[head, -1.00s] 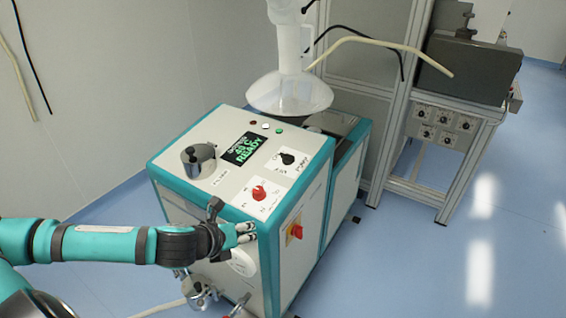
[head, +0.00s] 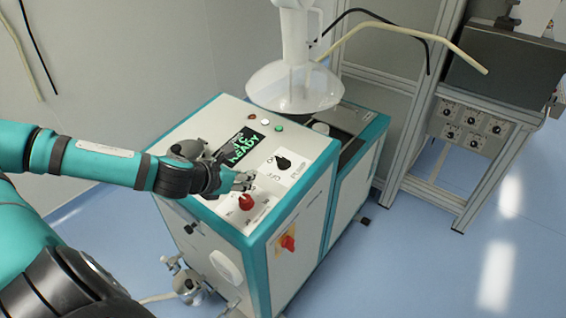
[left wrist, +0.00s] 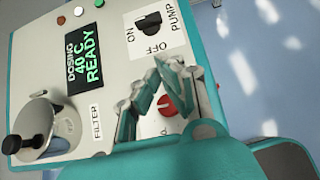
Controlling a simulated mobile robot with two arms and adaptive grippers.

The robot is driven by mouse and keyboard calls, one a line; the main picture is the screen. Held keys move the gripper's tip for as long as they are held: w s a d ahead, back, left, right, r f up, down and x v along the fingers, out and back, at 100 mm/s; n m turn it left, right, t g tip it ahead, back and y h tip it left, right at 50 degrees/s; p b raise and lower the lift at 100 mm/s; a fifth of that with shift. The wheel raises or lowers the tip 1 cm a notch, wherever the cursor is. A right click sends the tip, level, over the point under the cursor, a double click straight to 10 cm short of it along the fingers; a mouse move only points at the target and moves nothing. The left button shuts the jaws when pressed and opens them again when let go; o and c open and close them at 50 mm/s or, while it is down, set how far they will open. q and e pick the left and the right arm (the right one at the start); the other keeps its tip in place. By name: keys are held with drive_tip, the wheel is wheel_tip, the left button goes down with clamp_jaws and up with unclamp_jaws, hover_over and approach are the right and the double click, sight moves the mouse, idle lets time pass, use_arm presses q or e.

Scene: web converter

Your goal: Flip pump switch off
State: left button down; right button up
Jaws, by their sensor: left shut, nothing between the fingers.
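The pump switch (head: 283,162) is a black knob on a white plate on top of the teal and white machine (head: 205,130). In the left wrist view the switch (left wrist: 149,22) sits beside the words ON, OFF and PUMP; I cannot tell which word it points at. My left gripper (head: 246,181) is shut and empty, above the panel between the pump switch and a red knob. In the left wrist view my left gripper (left wrist: 160,72) is over the panel, short of the pump switch and apart from it. My right gripper is not in view.
The red knob (head: 246,202) is just below my left gripper. A DOSING 40 C READY display (head: 240,147) and a metal filter lid (left wrist: 38,122) are near my wrist. A red-yellow switch (head: 288,243) is on the side.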

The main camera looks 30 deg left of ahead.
sight(283, 161)
use_arm(q)
drive_tip(key=shift+s+r, duration=0.1)
drive_tip(key=shift+s, duration=0.25)
drive_tip(key=shift+w, duration=0.2)
drive_tip(key=p+x, duration=0.1)
drive_tip(key=x, duration=0.4)
drive_tip(key=shift+w, duration=0.25)
drive_tip(key=p+x, duration=0.1)
drive_tip(key=x, duration=0.3)
drive_tip(key=shift+w+f, duration=0.15)
drive_tip(key=shift+f, duration=0.15)
drive_tip(key=shift+w+r+p, duration=0.15)
drive_tip(key=shift+w+p, duration=0.15)
drive_tip(key=shift+w, duration=0.3)
drive_tip(key=shift+w+r+p, duration=0.15)
drive_tip(key=shift+w+p, duration=0.15)
drive_tip(key=shift+w, duration=0.3)
drive_tip(key=shift+w+d+f, duration=0.1)
drive_tip(key=shift+w, duration=0.6)
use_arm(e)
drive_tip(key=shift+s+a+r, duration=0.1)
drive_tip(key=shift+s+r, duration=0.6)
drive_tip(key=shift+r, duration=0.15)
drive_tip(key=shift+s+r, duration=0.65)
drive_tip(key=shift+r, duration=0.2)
use_arm(q)
drive_tip(key=shift+d, duration=0.1)
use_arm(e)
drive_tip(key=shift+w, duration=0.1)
